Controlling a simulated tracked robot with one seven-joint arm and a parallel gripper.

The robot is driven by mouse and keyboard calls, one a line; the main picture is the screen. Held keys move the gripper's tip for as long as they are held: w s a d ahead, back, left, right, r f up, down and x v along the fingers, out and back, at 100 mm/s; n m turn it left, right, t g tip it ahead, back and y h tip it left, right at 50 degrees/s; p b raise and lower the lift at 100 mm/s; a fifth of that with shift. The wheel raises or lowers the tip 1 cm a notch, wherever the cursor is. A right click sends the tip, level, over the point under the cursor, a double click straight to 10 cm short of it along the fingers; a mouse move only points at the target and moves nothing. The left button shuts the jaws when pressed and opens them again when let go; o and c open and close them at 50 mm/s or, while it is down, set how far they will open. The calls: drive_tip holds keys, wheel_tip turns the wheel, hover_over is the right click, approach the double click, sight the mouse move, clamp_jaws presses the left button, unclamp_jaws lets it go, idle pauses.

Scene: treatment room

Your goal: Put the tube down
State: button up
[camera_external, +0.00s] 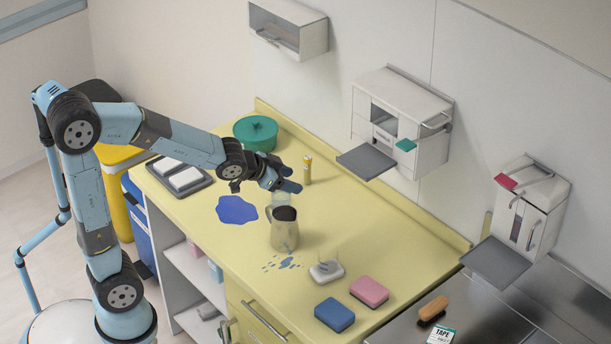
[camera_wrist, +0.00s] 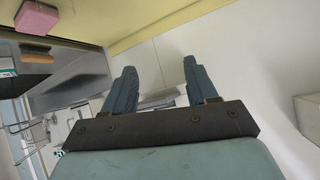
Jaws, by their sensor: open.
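A small yellow tube (camera_external: 308,170) stands upright on the yellow counter (camera_external: 375,235), towards the wall. My gripper (camera_external: 291,180) is just left of the tube in the external view, above the counter. In the wrist view my gripper (camera_wrist: 158,64) has its two blue fingers spread apart with nothing between them. The tube does not show in the wrist view. Whether the fingers touch it cannot be told.
A jug (camera_external: 284,234) with dark contents stands in front of my gripper, beside a blue patch (camera_external: 237,209). A green pot (camera_external: 256,132) is behind left. Sponges, pink (camera_external: 369,291) and blue (camera_external: 334,315), lie front right. A wall dispenser (camera_external: 402,118) juts out at right.

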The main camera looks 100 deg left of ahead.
drive_tip(key=s+d+r+m+g+h, duration=0.15)
drive_tip(key=s+d, duration=0.25)
drive_tip(key=d, duration=0.5)
drive_tip(key=s+d+r+m+t+h, duration=0.1)
drive_tip(key=s+d+r, duration=0.2)
drive_tip(key=d, duration=0.5)
drive_tip(key=s+d+m+g+h, duration=0.2)
drive_tip(key=s+d+h, duration=0.1)
drive_tip(key=s+d, duration=0.9)
drive_tip(key=shift+s, duration=0.55)
drive_tip(key=shift+d+f+g, duration=0.1)
drive_tip(key=shift+g, duration=0.15)
